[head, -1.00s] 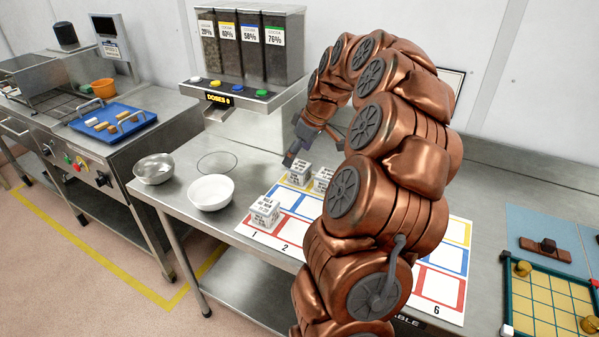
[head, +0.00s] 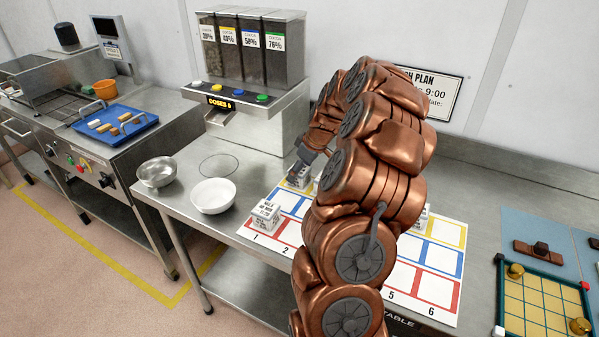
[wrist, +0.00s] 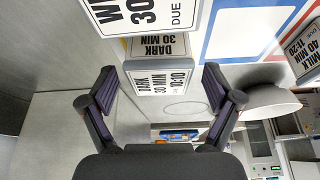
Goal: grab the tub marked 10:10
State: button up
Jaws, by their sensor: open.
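A white tub (wrist: 163,82) with a black-edged label reading DARK, 30 MIN and what looks like 10:10 is between my fingers in the wrist view. My gripper (wrist: 158,92) is open, with one finger on each side of it and gaps showing. In the head view my gripper is low over a small tub (head: 298,181) on a yellow cell of the board, partly hidden by my arm. Another tub label reading DARK, 30 MIN (wrist: 160,44) and a large label reading 30, DUE (wrist: 145,14) are just beyond it in the wrist view.
A tub (head: 265,215) stands at cell 1 of the numbered board (head: 270,238). A MILK tub (wrist: 305,45) shows at right in the wrist view. A white bowl (head: 213,196) and a metal bowl (head: 157,172) are to the left. The dispenser (head: 255,50) stands behind.

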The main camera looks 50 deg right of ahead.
jog(key=shift+w+f, duration=0.15)
jog(key=shift+f, duration=0.15)
jog(key=c, duration=1.3)
notch_tip(320, 180, up, 10)
jog(key=b, duration=0.3)
jog(key=shift+f, duration=0.25)
jog(key=shift+r+p, duration=0.4)
jog(key=shift+r, duration=3.4)
